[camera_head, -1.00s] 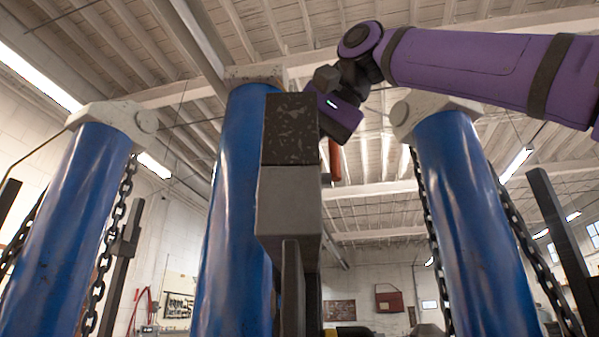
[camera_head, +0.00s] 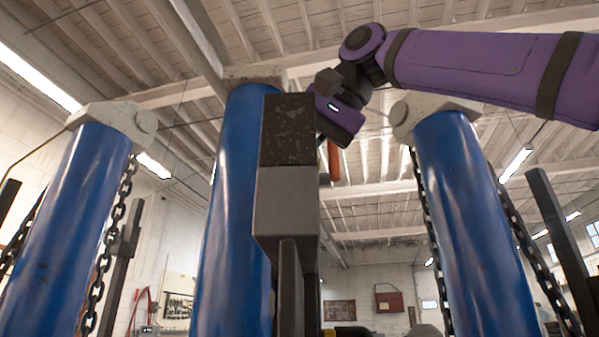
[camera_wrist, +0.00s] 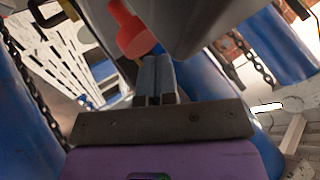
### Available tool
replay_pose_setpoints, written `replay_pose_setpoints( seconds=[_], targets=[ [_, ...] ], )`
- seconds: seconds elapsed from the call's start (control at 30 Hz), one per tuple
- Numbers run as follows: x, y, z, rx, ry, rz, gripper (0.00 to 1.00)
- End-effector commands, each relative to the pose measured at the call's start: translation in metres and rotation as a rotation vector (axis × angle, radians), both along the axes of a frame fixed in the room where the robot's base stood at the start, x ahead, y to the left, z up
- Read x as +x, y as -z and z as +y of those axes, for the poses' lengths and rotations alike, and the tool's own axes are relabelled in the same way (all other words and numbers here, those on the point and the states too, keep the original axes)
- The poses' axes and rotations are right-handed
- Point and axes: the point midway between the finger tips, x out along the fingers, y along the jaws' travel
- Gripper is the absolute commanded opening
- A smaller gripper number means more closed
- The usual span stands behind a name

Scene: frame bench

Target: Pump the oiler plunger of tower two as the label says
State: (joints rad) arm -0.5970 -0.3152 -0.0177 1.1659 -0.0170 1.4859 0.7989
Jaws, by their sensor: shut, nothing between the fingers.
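A red-orange knob (camera_wrist: 133,38) with a narrower stem, which looks like the oiler plunger, shows in the wrist view beneath a grey housing. In the head view an orange-red piece (camera_head: 333,162) hangs just right of the dark-and-grey box on the middle blue tower (camera_head: 232,210). My gripper (camera_wrist: 156,62) is shut and empty, its fingertips close to the knob's lower right; I cannot tell whether they touch. In the head view my fingers are hidden behind the box. No readable label shows, and I cannot tell which tower is numbered two.
The box (camera_head: 285,200) stands out from the middle tower, close to my wrist. Other blue towers stand at left (camera_head: 70,225) and right (camera_head: 470,225), with hanging chains (camera_head: 112,240) beside them. Open space lies between the middle and right towers.

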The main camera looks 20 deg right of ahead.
Motion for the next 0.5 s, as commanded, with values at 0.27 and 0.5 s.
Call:
replay_pose_setpoints(
  seconds=[0.27,0.5],
  targets=[
    [0.0026,0.0049,0.0029,-0.011,-0.003,0.008,0.00],
    [0.0032,0.0080,0.0034,-0.013,-0.004,0.010,0.00]
  ],
)
